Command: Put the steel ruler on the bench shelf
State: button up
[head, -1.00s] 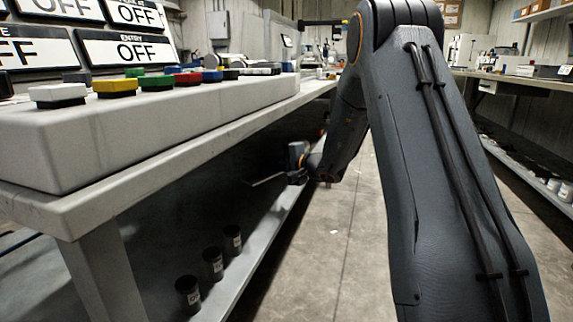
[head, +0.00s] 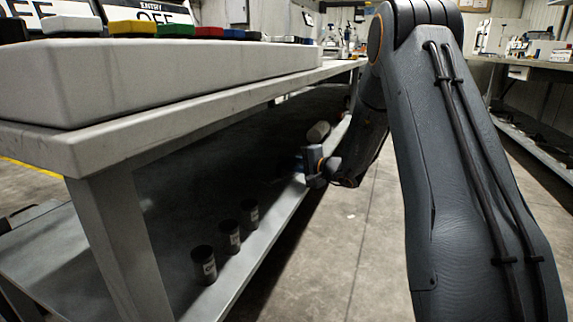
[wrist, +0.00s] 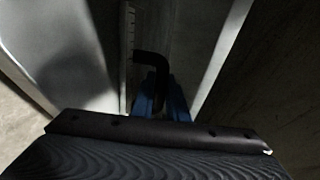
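My gripper (head: 300,163) is under the bench top, above the lower bench shelf (head: 268,232), near its front edge. In the wrist view its blue fingers (wrist: 160,95) are closed around a dark bent part that stands up from the steel ruler. The ruler (wrist: 127,50) shows there as a long strip with a marked edge, running away from the fingers. Its near end is hidden by my gripper. In the head view the ruler is too dark to make out now. How far it is above the shelf is unclear.
Several dark labelled canisters, one of them the nearest canister (head: 204,265), stand on the shelf's near part. A pale rounded object (head: 318,132) shows beyond my gripper. The bench top (head: 150,130) hangs above, with a bench leg (head: 118,240) at the near end.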

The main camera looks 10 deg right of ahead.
jog(key=o, duration=0.4)
jog(key=shift+o, duration=0.2)
jog(key=shift+r, duration=0.15)
jog(key=p+v, duration=0.4)
jog(key=v, duration=0.8)
jog(key=shift+p, duration=0.3)
jog(key=shift+s, duration=0.1)
